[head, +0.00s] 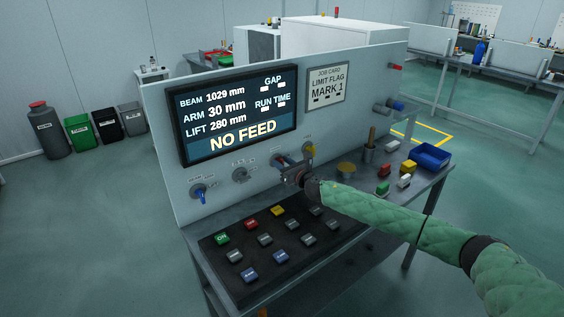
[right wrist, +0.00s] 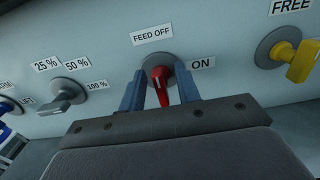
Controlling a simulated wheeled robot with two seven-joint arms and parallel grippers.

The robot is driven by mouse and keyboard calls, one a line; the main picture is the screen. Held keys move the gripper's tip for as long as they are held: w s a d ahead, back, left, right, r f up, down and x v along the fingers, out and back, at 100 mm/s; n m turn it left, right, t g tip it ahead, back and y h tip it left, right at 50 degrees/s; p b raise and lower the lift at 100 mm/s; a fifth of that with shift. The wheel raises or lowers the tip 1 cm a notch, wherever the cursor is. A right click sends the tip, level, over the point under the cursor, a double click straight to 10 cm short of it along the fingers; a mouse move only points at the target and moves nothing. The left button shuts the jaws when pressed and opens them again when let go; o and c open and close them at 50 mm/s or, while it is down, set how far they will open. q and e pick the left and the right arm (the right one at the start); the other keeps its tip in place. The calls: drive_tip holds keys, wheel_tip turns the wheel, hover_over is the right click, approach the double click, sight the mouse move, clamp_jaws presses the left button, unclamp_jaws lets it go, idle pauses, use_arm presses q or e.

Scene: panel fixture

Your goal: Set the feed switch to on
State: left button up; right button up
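The feed switch is a red handle (right wrist: 161,86) on a round grey base, with a FEED OFF label (right wrist: 152,36) above it and an ON label (right wrist: 203,63) to its right. The handle stands roughly upright, in line with FEED OFF rather than ON. My right gripper (right wrist: 160,92) is open, with one finger on each side of the handle and small gaps showing. In the head view my right gripper (head: 289,171) is at the panel and largely covers the switch. The display (head: 240,112) reads NO FEED. My left gripper is not in view.
A yellow knob (right wrist: 301,61) is to the right of the switch and a grey knob (right wrist: 66,94) to its left. A blue-handled knob (head: 200,194) is farther left. Several push buttons fill the dark pad (head: 240,285) below. A blue tray (head: 430,156) sits at the right.

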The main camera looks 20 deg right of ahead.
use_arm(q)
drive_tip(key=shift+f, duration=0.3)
use_arm(e)
drive_tip(key=shift+w+a, duration=0.15)
drive_tip(key=shift+w, duration=0.1)
drive_tip(key=shift+c, duration=0.4)
clamp_jaws()
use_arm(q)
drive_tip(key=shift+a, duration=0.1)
